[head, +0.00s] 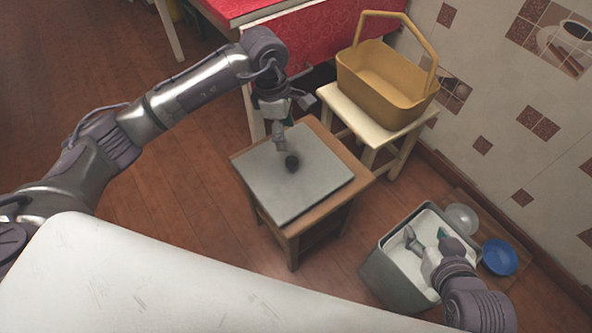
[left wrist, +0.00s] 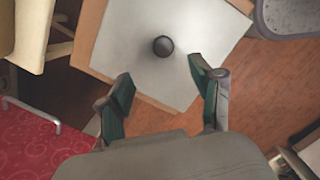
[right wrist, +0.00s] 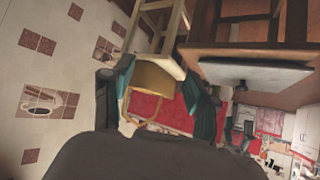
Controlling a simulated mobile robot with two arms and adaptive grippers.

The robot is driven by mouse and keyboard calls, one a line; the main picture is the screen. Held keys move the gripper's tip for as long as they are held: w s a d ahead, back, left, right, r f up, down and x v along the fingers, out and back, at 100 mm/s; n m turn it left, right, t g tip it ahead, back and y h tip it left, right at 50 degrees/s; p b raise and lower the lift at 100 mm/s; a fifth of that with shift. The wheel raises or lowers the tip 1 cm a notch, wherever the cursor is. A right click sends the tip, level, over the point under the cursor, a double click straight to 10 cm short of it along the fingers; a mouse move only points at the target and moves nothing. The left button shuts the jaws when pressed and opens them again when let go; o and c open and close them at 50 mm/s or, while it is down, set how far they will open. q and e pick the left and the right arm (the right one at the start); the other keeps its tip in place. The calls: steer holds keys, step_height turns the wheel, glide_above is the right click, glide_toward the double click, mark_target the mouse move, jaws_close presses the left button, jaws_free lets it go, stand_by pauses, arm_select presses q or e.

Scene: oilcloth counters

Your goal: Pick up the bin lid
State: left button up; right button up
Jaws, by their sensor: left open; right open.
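The bin lid (head: 290,178) is a flat grey square plate with a round dark knob (head: 292,163) at its middle. It lies on a small wooden stool (head: 291,245). In the left wrist view the lid (left wrist: 125,55) and its knob (left wrist: 163,46) show beyond the fingertips. My left gripper (head: 290,125) is open and empty above the lid, pointing down; its fingers (left wrist: 160,88) are apart, with the knob between and ahead of them. My right gripper (head: 425,240) is open over the grey bin (head: 385,275). The right wrist view shows the lid (right wrist: 255,74) edge-on.
A yellow basket (head: 385,75) stands on a cream stool (head: 372,122) behind the lid's stool. A red-topped table (head: 320,38) is at the back. A blue bowl (head: 499,257) and a clear bowl (head: 462,218) sit right of the bin. A white surface (head: 150,280) fills the front left.

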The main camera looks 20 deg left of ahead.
mark_target(292, 160)
arm_select(q)
steer(key=f, duration=0.4)
steer(key=d+f+b, duration=0.1)
steer(key=shift+f, duration=0.8)
steer(key=f, duration=0.1)
steer(key=f+b, duration=0.1)
steer(key=f, duration=0.2)
steer(key=shift+s+d+f+b, duration=0.15)
steer(key=shift+d+f+b, duration=0.05)
steer(key=shift+d+b, duration=0.15)
steer(key=shift+f, duration=0.15)
jaws_close()
arm_select(e)
steer(key=w+a+r+t+y, duration=0.1)
steer(key=w+r+t, duration=0.1)
steer(key=r+t, duration=0.2)
steer(key=w+a+r+t+y, duration=0.1)
steer(key=w+a+r+t, duration=0.1)
steer(key=r, duration=0.5)
steer(key=shift+w+a+r+t+y, duration=0.2)
steer(key=shift+w+t+y, duration=0.1)
steer(key=shift+w+t, duration=0.6)
